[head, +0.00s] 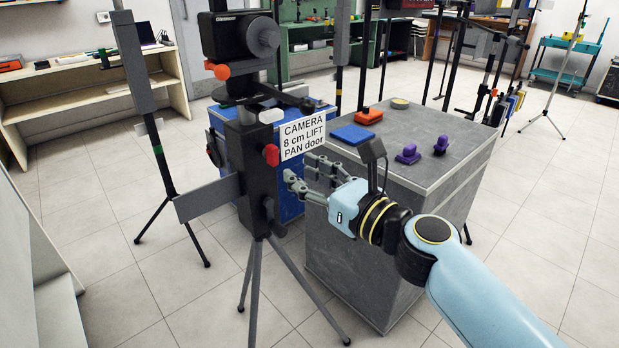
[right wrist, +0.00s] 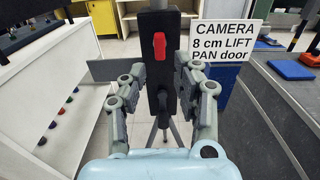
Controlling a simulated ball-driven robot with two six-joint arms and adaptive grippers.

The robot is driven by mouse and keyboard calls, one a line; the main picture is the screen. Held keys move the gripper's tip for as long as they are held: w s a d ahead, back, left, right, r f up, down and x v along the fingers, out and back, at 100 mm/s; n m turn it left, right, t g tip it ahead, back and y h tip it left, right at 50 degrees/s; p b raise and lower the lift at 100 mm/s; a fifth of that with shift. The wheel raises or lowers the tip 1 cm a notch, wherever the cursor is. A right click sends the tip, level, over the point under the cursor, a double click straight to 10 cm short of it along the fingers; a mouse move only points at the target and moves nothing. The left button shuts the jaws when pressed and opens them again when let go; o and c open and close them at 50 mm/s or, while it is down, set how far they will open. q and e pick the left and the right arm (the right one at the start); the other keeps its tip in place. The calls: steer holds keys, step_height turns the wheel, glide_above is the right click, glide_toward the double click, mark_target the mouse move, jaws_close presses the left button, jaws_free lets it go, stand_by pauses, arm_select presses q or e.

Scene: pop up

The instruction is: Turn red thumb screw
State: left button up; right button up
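The red thumb screw (head: 271,155) sits on the black upright column (head: 250,180) of a camera tripod, just left of the white sign in the head view. In the right wrist view the red thumb screw (right wrist: 159,45) stands upright near the top centre, on the black column (right wrist: 160,95). My right gripper (head: 301,170) is open and empty, a little to the right of and below the screw in the head view. In the right wrist view its fingers (right wrist: 158,82) stand apart on either side of the column, below the screw. My left gripper is not in view.
A white sign (head: 303,136) reads "CAMERA 8 cm LIFT PAN door". A black camera (head: 228,37) tops the tripod, with an orange knob (head: 221,72) below it. A grey flat bar (head: 209,198) sticks out left. A grey-topped cabinet (head: 455,150) with small items stands right of the tripod.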

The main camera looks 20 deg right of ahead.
mark_target(276, 158)
steer(key=x, duration=0.7)
steer(key=shift+f, duration=0.15)
steer(key=shift+w, duration=0.1)
jaws_close()
steer(key=n, duration=0.4)
steer(key=shift+n, duration=0.4)
steer(key=n, duration=1.2)
steer(key=shift+c, duration=1.2)
jaws_free()
steer(key=shift+n, duration=0.5)
steer(key=o, duration=0.5)
